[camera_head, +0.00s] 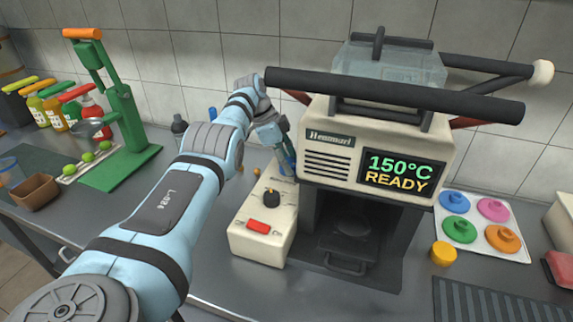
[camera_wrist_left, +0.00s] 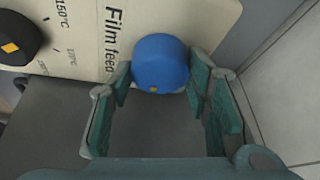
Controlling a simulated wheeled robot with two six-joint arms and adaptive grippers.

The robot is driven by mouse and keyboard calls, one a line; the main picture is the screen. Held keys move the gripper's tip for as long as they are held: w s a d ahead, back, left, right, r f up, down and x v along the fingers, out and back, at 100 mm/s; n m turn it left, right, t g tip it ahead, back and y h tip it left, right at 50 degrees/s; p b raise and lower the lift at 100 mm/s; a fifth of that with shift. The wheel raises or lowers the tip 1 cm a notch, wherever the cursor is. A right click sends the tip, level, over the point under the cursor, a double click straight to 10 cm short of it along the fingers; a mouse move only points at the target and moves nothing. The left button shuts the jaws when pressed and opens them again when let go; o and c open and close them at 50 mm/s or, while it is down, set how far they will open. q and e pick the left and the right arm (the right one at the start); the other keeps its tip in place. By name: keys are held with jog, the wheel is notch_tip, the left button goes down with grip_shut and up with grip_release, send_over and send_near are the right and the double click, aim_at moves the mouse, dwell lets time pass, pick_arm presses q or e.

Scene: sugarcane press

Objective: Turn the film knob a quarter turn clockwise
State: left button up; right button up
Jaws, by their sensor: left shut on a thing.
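The film knob is a round blue knob (camera_wrist_left: 160,62) with a small yellow mark on its lower side, beside the printed words "Film feed" in the left wrist view. My left gripper (camera_wrist_left: 158,84) is shut on it, one teal-padded finger at each side. I cannot make out the knob clearly there. My right gripper is not in view.
The cream control box (camera_head: 262,250) has a black dial (camera_head: 271,197) and a red switch (camera_head: 258,227). The machine's display (camera_head: 398,175) reads 150°C READY. A long black handle (camera_head: 395,92) crosses above it. A green press (camera_head: 122,120) and bottles stand left; a tray of coloured discs (camera_head: 483,226) lies right.

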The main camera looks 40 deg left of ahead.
pick_arm(q)
jog(key=o, duration=1.2)
jog(key=shift+c, duration=0.2)
jog(key=v, duration=0.7)
jog(key=shift+r, duration=0.15)
